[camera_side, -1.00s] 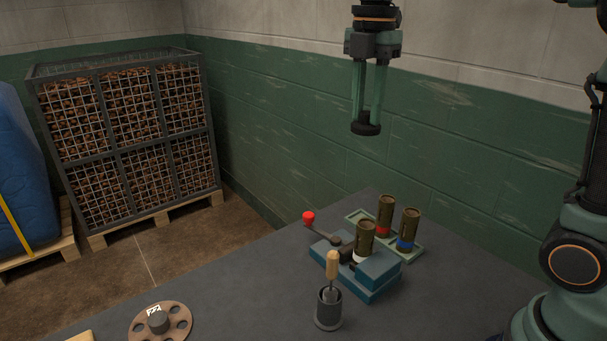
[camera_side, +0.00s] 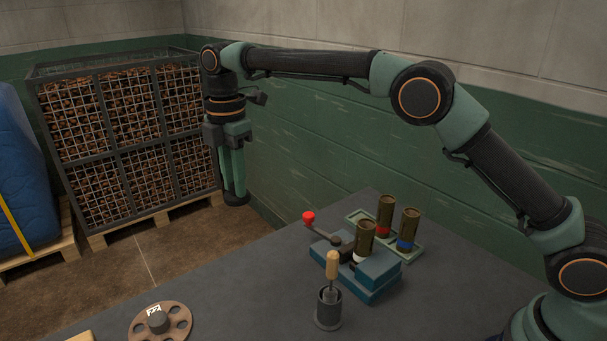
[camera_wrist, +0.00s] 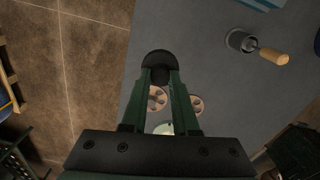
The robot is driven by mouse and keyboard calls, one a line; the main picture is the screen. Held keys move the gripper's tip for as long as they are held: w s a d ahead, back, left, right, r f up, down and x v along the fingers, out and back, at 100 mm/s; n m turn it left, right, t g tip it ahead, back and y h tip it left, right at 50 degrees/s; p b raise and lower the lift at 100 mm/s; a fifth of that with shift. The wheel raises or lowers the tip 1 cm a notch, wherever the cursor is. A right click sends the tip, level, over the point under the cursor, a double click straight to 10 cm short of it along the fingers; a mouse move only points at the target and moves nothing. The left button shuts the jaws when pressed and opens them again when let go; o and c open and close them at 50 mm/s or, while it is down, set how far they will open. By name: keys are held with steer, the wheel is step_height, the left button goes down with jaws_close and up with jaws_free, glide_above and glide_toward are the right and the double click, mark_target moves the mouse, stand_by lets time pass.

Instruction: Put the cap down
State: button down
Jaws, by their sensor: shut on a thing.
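The cap is a short dark round piece (camera_side: 236,199) at the tips of my gripper's green fingers in the side view. My gripper (camera_side: 235,190) is shut on it and points straight down, holding it in the air. In the wrist view the cap (camera_wrist: 158,66) shows dark between the fingertips (camera_wrist: 160,76), with grey table around it close to the table's left edge. The fingers hide part of the cap.
A brown holed disc with a grey hub (camera_side: 158,321) lies at the table's front left. A cup (camera_side: 328,310) holds a wooden-handled tool. A blue fixture (camera_side: 372,276) with a red-knobbed lever and olive cylinders (camera_side: 407,230) stands at right. A mesh crate (camera_side: 122,140) stands beyond the table.

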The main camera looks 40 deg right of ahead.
step_height(320, 180, down, 20)
steer(key=shift+r, duration=0.1)
stand_by(0.5)
steer(key=c, duration=0.7)
jaws_free()
